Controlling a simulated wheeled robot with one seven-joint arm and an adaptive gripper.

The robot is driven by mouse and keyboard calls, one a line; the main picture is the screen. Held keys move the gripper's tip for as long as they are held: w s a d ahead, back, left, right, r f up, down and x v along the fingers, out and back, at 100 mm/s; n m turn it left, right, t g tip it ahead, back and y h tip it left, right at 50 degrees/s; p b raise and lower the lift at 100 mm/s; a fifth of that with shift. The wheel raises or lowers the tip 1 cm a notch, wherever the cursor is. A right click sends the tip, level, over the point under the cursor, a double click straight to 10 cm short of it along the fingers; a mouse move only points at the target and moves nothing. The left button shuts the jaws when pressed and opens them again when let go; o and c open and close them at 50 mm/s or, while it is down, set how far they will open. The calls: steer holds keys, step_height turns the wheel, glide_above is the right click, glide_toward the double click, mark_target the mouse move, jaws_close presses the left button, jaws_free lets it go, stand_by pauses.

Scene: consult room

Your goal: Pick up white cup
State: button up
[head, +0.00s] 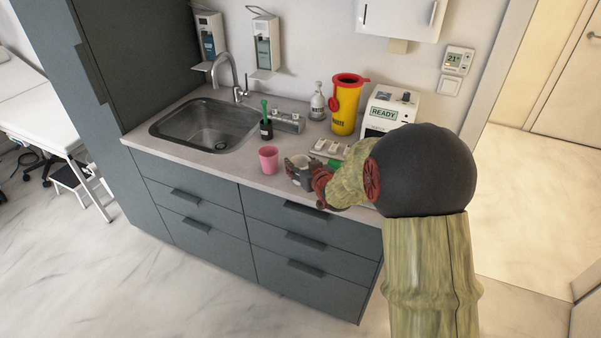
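My gripper (298,174) is over the front part of the counter, right of the pink cup and apart from it. It comes in from the right, and its fingers look small and dark. A small whitish patch (301,160) shows at the fingers; it may be the rim of the white cup, but I cannot tell for sure. Whether the fingers are open or closed on it is too small to tell. No other white cup shows clearly; my wrist and arm hide part of the counter's right end.
A pink cup (268,160) stands close left of my gripper. The sink (206,124) is at left.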

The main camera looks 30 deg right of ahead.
steer(key=c, duration=0.6)
steer(key=shift+r, duration=0.25)
